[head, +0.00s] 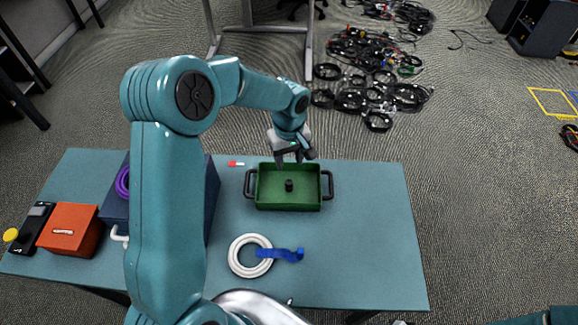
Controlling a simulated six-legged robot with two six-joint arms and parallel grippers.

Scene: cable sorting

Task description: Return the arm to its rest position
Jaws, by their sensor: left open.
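My left arm rises from the bottom and bends over to the right. Its gripper (293,160) is open and empty, over the far rim of the green tray (265,203). The tray has black side handles, and a small dark peg (289,185) stands inside it. A coil of white cable (236,262) lies on the near part of the table, with a blue strap (285,254) across its right side. A purple cable coil (122,182) shows at the dark blue box on the left, partly hidden by my arm. My right gripper is not in view.
The teal table (375,235) is clear on its right. A dark blue box (212,200), an orange box (70,230) and a black device with a yellow button (10,235) stand at left. A small red-and-white item (236,163) lies near the tray. Cable piles (370,75) lie on the floor behind.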

